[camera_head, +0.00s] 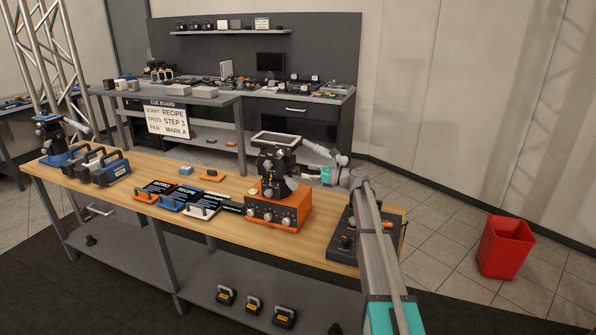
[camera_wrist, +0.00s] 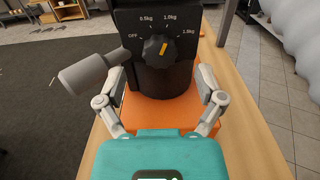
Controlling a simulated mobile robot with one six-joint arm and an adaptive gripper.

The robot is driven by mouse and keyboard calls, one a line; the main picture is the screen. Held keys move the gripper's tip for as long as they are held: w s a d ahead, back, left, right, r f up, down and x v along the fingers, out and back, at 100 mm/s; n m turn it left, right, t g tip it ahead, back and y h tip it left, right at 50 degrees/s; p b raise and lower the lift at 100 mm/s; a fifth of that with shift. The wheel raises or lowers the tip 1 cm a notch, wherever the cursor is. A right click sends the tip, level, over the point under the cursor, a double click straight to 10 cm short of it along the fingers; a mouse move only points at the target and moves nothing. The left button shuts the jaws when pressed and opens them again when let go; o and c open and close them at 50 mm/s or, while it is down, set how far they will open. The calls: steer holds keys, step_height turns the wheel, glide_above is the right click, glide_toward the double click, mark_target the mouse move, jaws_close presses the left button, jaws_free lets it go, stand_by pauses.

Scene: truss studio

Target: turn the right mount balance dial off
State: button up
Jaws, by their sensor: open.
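The right mount (camera_head: 275,165) is a black pan head on an orange base (camera_head: 277,211), standing on the wooden table. In the wrist view its balance dial (camera_wrist: 158,50) is a black knob with an orange mark. The mark points up and slightly right, towards the 1.0kg label (camera_wrist: 170,18). The OFF label (camera_wrist: 132,36) is at the left of the dial. My gripper (camera_wrist: 162,88) is open, with its fingers spread either side of the mount's black lower body, below the dial. In the head view my gripper (camera_head: 310,172) is at the mount's right side.
A grey handle (camera_wrist: 88,75) sticks out left of the dial, near my left finger. Cue cards (camera_head: 180,195) lie left of the orange base. A second mount (camera_head: 50,132) stands at the table's far left. A black control box (camera_head: 343,240) sits at the right end.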

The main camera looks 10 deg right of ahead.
mark_target(298, 169)
steer(key=shift+x, duration=2.05)
steer(key=c, duration=1.1)
steer(key=shift+c, duration=0.2)
